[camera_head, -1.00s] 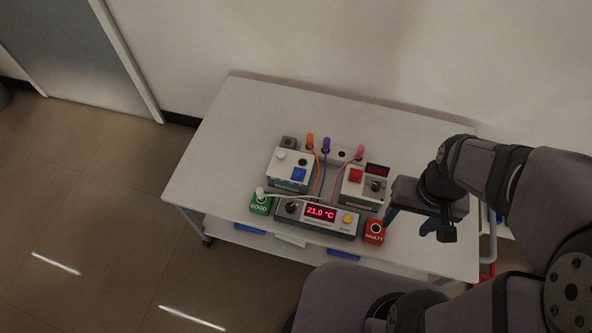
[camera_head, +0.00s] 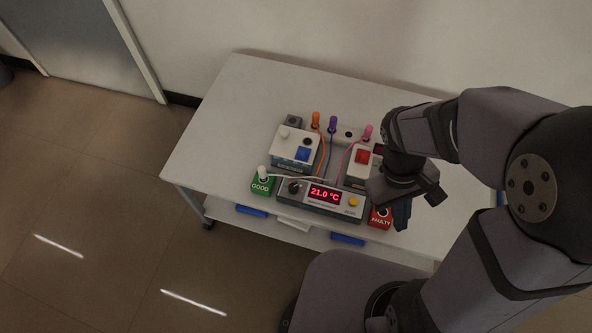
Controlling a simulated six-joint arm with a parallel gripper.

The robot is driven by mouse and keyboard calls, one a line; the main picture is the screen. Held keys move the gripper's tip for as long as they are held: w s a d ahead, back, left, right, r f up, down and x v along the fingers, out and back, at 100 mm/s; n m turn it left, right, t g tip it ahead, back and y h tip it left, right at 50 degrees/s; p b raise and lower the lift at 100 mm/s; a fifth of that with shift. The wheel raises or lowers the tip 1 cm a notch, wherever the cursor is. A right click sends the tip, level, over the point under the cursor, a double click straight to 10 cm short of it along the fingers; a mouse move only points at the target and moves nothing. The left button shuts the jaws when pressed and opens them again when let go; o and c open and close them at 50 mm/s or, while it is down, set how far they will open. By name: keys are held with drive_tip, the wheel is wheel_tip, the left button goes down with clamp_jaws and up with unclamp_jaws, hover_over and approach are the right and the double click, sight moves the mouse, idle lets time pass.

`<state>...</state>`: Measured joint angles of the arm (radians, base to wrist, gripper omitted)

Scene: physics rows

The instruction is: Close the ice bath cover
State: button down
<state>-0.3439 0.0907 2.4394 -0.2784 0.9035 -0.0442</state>
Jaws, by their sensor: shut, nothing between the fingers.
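My gripper (camera_head: 402,217) is shut and empty, pointing down beside the red FAULTY block at the right of the group. My wrist hides part of the right box.
A display unit reading 21.0 °C (camera_head: 325,195) stands in front, between a green GOOD block (camera_head: 261,184) and the red FAULTY block (camera_head: 380,220). Orange, purple and pink probes (camera_head: 333,124) stand at the back with loose cables. The white table (camera_head: 222,128) is clear at left.

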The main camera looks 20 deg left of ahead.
wheel_tip(320, 180, down, 7)
drive_tip(key=w+a+n+t+h+b, duration=0.2)
drive_tip(key=a+n+h+b, duration=0.1)
drive_tip(key=n+h+b, duration=0.4)
drive_tip(key=n+t+y+b, duration=0.8)
drive_tip(key=n+t+b, duration=0.4)
drive_tip(key=n+t, duration=0.7)
approach(300, 157)
drive_tip(key=shift+n+g, duration=0.7)
drive_tip(key=w, duration=0.3)
drive_tip(key=w+r, duration=0.1)
drive_tip(key=w, duration=0.1)
drive_tip(key=shift+w+d, duration=0.1)
drive_tip(key=shift+d, duration=0.25)
drive_tip(key=shift+w, duration=0.6)
